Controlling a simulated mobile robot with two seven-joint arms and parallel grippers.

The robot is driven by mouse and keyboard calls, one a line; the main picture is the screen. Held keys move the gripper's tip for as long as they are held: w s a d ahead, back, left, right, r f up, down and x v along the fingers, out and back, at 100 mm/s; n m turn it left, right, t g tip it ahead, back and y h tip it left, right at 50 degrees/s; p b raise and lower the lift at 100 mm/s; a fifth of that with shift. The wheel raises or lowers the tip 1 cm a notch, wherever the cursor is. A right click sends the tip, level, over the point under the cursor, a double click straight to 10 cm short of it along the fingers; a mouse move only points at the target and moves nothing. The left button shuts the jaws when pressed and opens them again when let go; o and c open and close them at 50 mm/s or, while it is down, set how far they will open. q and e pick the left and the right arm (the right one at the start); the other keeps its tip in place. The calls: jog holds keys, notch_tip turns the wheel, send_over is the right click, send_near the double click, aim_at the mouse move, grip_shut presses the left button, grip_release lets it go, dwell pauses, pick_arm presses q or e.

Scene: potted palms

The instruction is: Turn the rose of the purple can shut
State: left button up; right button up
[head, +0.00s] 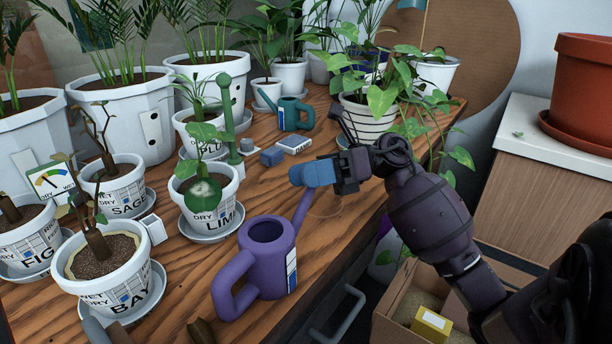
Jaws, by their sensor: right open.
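The purple can (262,262) stands upright on the wooden bench, its handle to the lower left and its spout rising to the upper right. A blue rose (311,174) sits at the spout's tip. My right gripper (340,168) comes in from the right and is open, right beside the rose. Its dark fingers overlap the rose's right end in the picture; I cannot tell whether they touch it. Whether the rose is open or shut does not show. My left gripper is not in view.
A lime pot (211,224) stands left of the can, with bay pot (122,297) and others further left. An open box (392,318) lies below the bench's right edge.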

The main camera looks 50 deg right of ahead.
jog(key=c, duration=0.9)
jog(key=shift+r, duration=0.1)
jog(key=shift+c, duration=0.2)
